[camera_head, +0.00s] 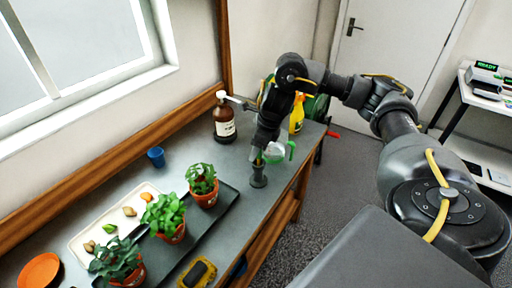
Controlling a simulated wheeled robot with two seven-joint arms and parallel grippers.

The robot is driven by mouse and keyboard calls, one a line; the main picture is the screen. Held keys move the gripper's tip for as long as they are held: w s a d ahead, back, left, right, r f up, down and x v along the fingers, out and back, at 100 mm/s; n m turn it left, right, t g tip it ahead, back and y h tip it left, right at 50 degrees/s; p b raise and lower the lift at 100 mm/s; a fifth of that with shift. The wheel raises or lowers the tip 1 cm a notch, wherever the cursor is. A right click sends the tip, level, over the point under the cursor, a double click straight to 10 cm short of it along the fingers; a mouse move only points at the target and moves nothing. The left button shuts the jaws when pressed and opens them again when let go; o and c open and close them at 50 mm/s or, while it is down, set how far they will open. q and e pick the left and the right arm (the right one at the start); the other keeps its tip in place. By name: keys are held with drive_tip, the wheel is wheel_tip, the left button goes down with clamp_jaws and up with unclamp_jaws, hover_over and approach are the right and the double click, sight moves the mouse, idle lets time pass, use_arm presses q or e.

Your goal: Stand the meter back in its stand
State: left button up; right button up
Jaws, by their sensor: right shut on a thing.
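My right gripper (261,146) points down above the bench's right part and is shut on the meter. Only a small greenish-grey bit of the meter (258,158) shows below the fingers; the rest is hidden by the gripper. The stand (258,177), a small dark cup with a wider foot, is upright on the bench directly below. The meter's low end is at or just over the stand's mouth; I cannot tell whether it is inside. My left gripper is not in view.
A white-and-green container (276,152) is close beside the gripper. A brown bottle (224,120) and yellow spray bottle (297,115) stand behind. Potted plants (203,185) are on a dark tray to the left. A yellow-black device (198,273) lies in front.

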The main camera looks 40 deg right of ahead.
drive_tip(key=shift+f, duration=0.2)
idle(0.4)
drive_tip(key=shift+f+b, duration=0.45)
drive_tip(key=shift+f+b, duration=0.3)
drive_tip(key=shift+f, duration=0.05)
drive_tip(key=shift+f, duration=0.2)
idle(0.3)
drive_tip(key=shift+f+b, duration=0.5)
idle(0.3)
drive_tip(key=o, duration=1.2)
drive_tip(key=shift+c, duration=0.2)
drive_tip(key=p+v, duration=0.3)
drive_tip(key=v, duration=0.8)
